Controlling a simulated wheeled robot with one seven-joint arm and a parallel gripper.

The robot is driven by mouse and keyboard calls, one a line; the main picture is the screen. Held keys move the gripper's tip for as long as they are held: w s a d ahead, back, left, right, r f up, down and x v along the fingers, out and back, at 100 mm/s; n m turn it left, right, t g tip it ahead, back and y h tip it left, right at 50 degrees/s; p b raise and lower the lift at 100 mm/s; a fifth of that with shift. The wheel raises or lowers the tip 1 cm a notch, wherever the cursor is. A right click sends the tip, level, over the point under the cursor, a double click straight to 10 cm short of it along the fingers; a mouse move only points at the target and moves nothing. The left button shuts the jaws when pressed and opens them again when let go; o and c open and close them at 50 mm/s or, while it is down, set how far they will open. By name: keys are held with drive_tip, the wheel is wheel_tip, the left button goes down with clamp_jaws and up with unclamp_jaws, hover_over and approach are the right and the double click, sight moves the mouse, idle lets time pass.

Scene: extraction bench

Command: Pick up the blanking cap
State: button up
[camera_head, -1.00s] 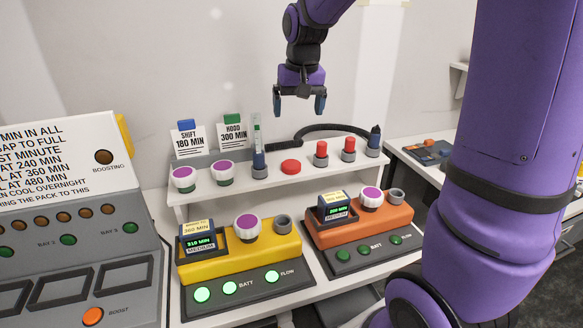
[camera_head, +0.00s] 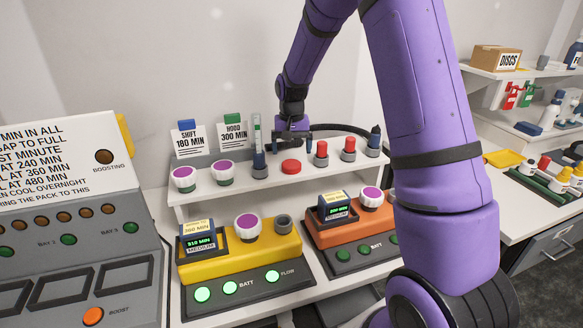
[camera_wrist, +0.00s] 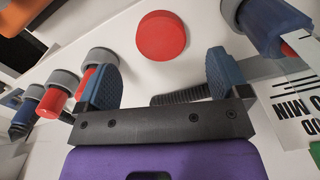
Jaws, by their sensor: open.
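The blanking cap, which I take to be the low round red cap (camera_head: 291,167), lies on the white raised shelf (camera_head: 225,192) in the head view. In the wrist view the red cap (camera_wrist: 162,35) is whole and unhidden, just beyond the fingertips and roughly centred between them. My gripper (camera_head: 292,147) is low over the shelf, just above or behind the cap in the head view. In the wrist view my gripper (camera_wrist: 162,72) has its blue fingers wide apart with nothing between them. I cannot tell the exact height above the cap.
A blue-based holder with a clear tube (camera_head: 258,160) stands close left of the cap. A red-topped plug in a grey ring (camera_head: 321,153) stands close right, with others beyond. A black hose (camera_head: 340,128) curves behind. Yellow (camera_head: 225,262) and orange (camera_head: 325,232) units sit in front.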

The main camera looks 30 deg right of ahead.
sight(291, 163)
drive_tip(key=shift+w+d+f, duration=0.1)
drive_tip(key=shift+w+f, duration=0.1)
drive_tip(key=shift+f, duration=1.25)
drive_tip(key=shift+w+d+f, duration=0.1)
drive_tip(key=shift+w+f, duration=0.05)
drive_tip(key=shift+f, duration=1.25)
drive_tip(key=c, duration=1)
